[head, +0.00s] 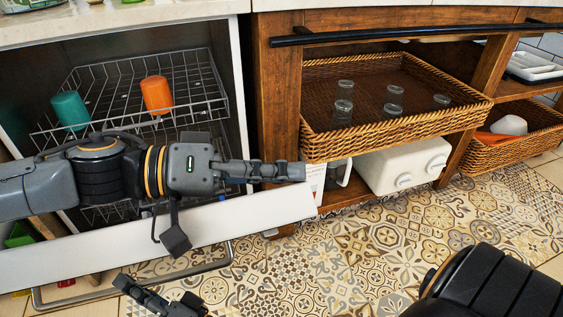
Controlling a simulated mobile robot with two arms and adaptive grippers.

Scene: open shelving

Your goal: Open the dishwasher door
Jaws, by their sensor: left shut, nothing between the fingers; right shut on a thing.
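The dishwasher door (262,214) is a white panel, swung partly down and out, and the inside of the dishwasher shows behind it. Its grey bar handle (75,297) runs along the outer side, low in the picture. My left arm hides part of the lower rack and door.
An upper wire rack (205,100) holds a teal cup (70,110) and an orange cup (157,95). To the right, wooden shelving holds a wicker tray (320,75) with glasses and a white toaster (400,167). Patterned floor (330,250) is clear in front.

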